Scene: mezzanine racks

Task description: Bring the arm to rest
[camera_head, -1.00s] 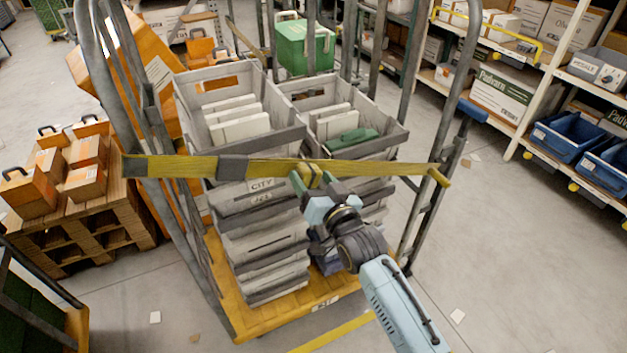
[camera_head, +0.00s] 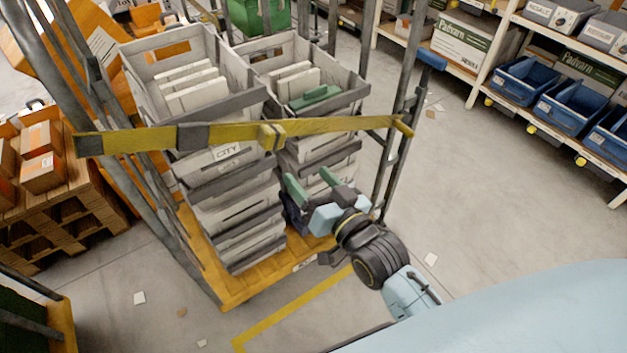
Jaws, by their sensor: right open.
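My right gripper (camera_head: 312,185) shows in the head view in front of the stacked grey crates. Its two green fingertips are apart and nothing is between them. It is below the yellow strap (camera_head: 345,126), clear of it. The strap spans the front of the roll cage (camera_head: 393,150) from post to post, with a buckle near its middle. My right arm comes in from the lower right. My left gripper is not in view.
Grey crates (camera_head: 217,165) stand stacked on the cage's orange base (camera_head: 240,289). A wooden pallet (camera_head: 65,228) with orange boxes is at the left. Racks with blue bins (camera_head: 523,80) stand at the upper right.

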